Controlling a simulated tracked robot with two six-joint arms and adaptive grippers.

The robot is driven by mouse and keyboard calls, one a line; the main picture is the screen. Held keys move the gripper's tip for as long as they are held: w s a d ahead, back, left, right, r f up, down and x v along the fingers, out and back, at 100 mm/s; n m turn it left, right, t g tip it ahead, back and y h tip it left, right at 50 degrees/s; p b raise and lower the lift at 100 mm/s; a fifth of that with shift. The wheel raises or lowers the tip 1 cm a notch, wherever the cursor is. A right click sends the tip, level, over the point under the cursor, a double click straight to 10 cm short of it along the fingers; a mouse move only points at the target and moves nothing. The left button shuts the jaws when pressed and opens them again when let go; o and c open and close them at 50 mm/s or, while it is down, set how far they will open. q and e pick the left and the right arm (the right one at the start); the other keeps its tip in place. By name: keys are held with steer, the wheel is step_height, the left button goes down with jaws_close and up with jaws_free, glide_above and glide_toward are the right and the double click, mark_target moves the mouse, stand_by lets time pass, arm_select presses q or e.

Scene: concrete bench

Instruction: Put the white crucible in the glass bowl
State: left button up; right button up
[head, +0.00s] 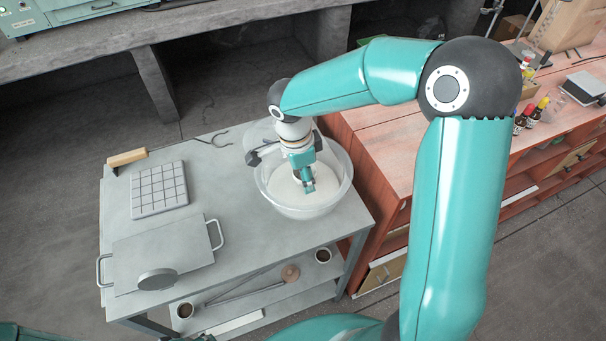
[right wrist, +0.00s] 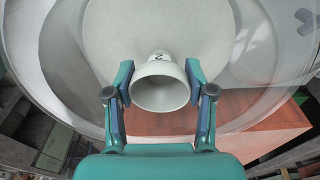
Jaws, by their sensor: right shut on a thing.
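The glass bowl (head: 335,172) is a large clear bowl near the right end of the grey metal table; its rim (right wrist: 285,112) also shows in the right wrist view. My right gripper (head: 306,186) points down into the bowl from above. In the right wrist view the gripper (right wrist: 158,88) is shut on the white crucible (right wrist: 160,82), one finger on each side, its open mouth facing the camera. The bowl's pale round bottom lies behind the crucible. I cannot tell whether the crucible touches it. In the head view the crucible is mostly hidden by the gripper. My left gripper is not in view.
On the grey table (head: 210,235) are a gridded block (head: 159,190), a flat tray with handles (head: 163,253) bearing a round grey disc (head: 157,280), a wooden-handled tool (head: 127,158) and tongs (head: 207,138). A red wooden bench (head: 375,145) stands close on the right.

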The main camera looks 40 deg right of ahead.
mark_target(297, 176)
steer(key=shift+f, duration=0.25)
steer(key=o, duration=1.2)
steer(key=shift+c, duration=0.2)
steer(key=shift+r, duration=0.15)
step_height(297, 176, up, 12)
steer(key=a, duration=0.1)
steer(key=shift+w+a, duration=0.2)
